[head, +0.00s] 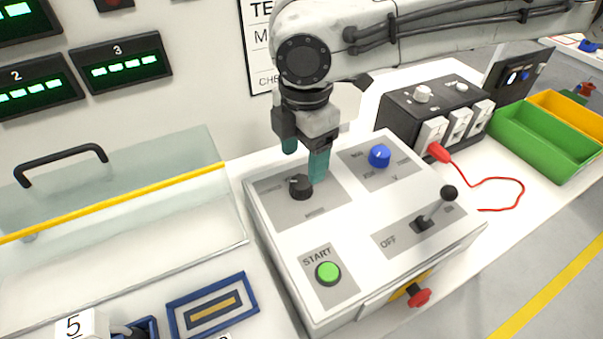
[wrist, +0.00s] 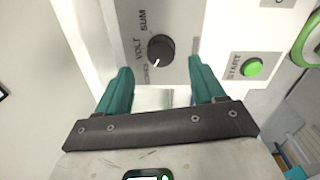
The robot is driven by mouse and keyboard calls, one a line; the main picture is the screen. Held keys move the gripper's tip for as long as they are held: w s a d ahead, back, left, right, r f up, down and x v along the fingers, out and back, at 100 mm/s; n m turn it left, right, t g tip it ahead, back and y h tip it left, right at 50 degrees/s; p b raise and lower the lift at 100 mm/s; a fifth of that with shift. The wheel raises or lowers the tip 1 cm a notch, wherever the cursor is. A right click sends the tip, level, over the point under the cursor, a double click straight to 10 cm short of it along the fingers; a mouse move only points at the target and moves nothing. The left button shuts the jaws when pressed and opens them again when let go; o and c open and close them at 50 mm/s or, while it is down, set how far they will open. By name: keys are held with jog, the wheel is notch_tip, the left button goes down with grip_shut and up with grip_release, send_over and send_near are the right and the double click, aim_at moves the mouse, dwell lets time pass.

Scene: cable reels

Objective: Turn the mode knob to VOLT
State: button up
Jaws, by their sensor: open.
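The black mode knob (head: 300,187) sits on a grey plate at the back left of the white control box (head: 318,230). In the wrist view the knob (wrist: 160,49) has the labels SUM and VOLT on its left side and a third label, too small to read, below VOLT. Its white mark seems to point to the lower left, towards that third label. My gripper (head: 305,160) has teal fingers and is open and empty. It is just above and behind the knob in the head view. In the wrist view the fingers (wrist: 160,85) stand apart, with the knob beyond their gap.
On the same box are a blue knob (head: 379,156), a black-balled lever (head: 437,208) near OFF, a green START button (head: 328,272) and a red knob (head: 417,295) at the front. A clear cover (head: 120,190) stands left. A green bin (head: 545,140) is at right.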

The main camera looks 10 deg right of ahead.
aim_at(302, 182)
notch_tip(302, 182, down, 6)
jog(key=shift+r, duration=0.1)
dwell(0.4)
jog(key=c, duration=1)
